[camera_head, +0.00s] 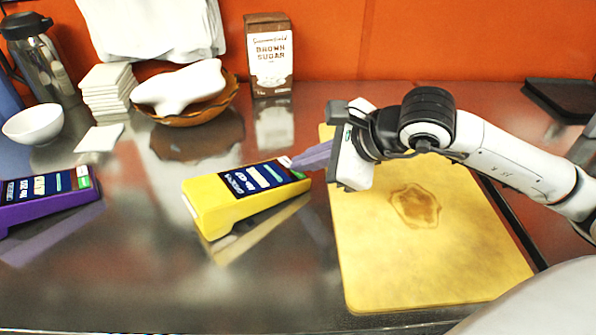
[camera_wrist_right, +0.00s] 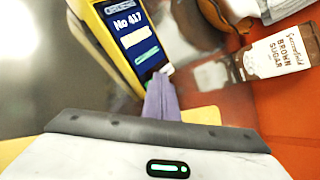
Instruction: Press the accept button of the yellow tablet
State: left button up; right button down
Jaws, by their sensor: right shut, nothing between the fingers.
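The yellow tablet (camera_head: 208,207) lies tilted on the steel counter, with a dark screen (camera_head: 256,179). At its right end are a pale patch (camera_head: 285,161) and a small green button (camera_head: 297,174). My right gripper (camera_head: 296,163) is shut and empty, its purple-grey fingers pointing left at that end. In the right wrist view my fingertips (camera_wrist_right: 160,80) overlap the near end of the yellow tablet (camera_wrist_right: 93,20), largely covering the button there. I cannot tell whether they touch it. The screen reads "No 417" in the right wrist view. My left gripper is not in view.
A purple tablet (camera_head: 45,210) lies at the left. A yellow cutting board (camera_head: 440,265) lies under my right arm. Behind stand a brown sugar box (camera_head: 270,60), a brown bowl (camera_head: 215,105), a white bowl (camera_head: 33,125) and a bottle (camera_head: 45,65). The front counter is clear.

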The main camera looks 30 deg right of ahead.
jog(key=shift+d+r, duration=0.1)
jog(key=shift+r, duration=0.65)
jog(key=shift+p, duration=0.3)
jog(key=r, duration=0.1)
jog(key=r+p, duration=0.1)
jog(key=r, duration=0.1)
jog(key=r+p, duration=0.1)
jog(key=r, duration=0.1)
jog(key=shift+d, duration=0.4)
dwell(0.5)
